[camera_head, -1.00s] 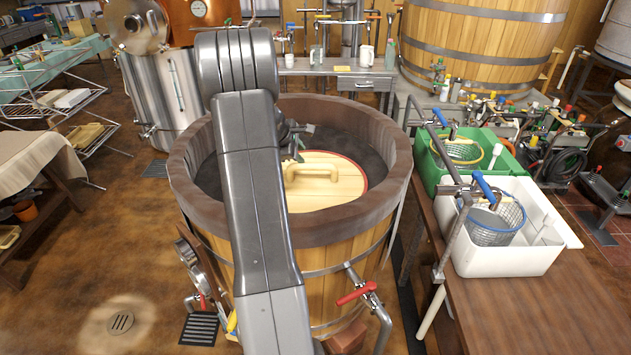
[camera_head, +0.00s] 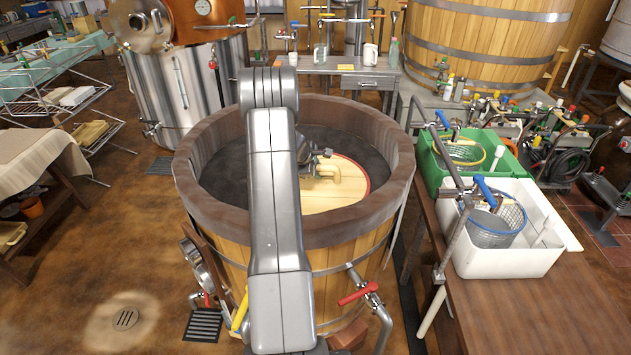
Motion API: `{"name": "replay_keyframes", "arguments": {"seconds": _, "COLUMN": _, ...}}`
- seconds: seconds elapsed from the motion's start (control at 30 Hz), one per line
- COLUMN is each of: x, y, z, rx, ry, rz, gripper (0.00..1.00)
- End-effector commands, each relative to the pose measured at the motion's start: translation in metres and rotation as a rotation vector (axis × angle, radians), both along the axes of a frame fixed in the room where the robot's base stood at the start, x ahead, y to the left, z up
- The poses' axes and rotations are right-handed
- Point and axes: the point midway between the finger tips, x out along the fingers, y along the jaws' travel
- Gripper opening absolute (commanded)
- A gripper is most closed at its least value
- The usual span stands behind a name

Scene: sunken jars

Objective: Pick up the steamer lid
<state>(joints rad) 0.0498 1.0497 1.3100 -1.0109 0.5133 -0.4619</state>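The steamer lid (camera_head: 347,185) is a round, light wooden disc with a thin red rim and a raised wooden handle (camera_head: 328,187). It lies inside the large wooden tub (camera_head: 345,231), below the tub's brown rim. My gripper (camera_head: 318,160) is inside the tub, just behind and above the handle in the picture. My arm hides the lid's left part and part of the handle. The gripper is small and partly hidden, so I cannot tell whether its fingers are open or touch the handle.
The tub's high rim (camera_head: 397,185) surrounds the lid. A red-handled tap (camera_head: 357,295) sticks out at the tub's front. To the right, a wooden table (camera_head: 560,310) holds a white sink (camera_head: 500,262) and a green sink (camera_head: 428,165) with baskets. A steel tank (camera_head: 185,90) stands behind left.

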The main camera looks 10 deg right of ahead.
Motion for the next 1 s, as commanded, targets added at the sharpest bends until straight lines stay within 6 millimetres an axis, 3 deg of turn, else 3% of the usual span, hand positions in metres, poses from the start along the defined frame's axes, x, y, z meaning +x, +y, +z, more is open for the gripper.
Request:
{"name": "replay_keyframes", "arguments": {"seconds": 0.37, "x": 0.004, "y": -0.005, "z": -0.008, "rx": 0.000, "ry": -0.001, "rz": 0.001, "gripper": 0.29}}
{"name": "replay_keyframes", "arguments": {"seconds": 0.53, "x": 0.004, "y": -0.004, "z": -0.008, "rx": 0.000, "ry": -0.001, "rz": 0.001, "gripper": 0.00}}
{"name": "replay_keyframes", "arguments": {"seconds": 0.87, "x": 0.005, "y": -0.004, "z": -0.005, "rx": 0.001, "ry": -0.004, "rz": 0.000, "gripper": 0.00}}
{"name": "replay_keyframes", "arguments": {"seconds": 1.0, "x": 0.006, "y": -0.004, "z": 0.010, "rx": 0.000, "ry": -0.007, "rz": 0.000, "gripper": 0.00}}
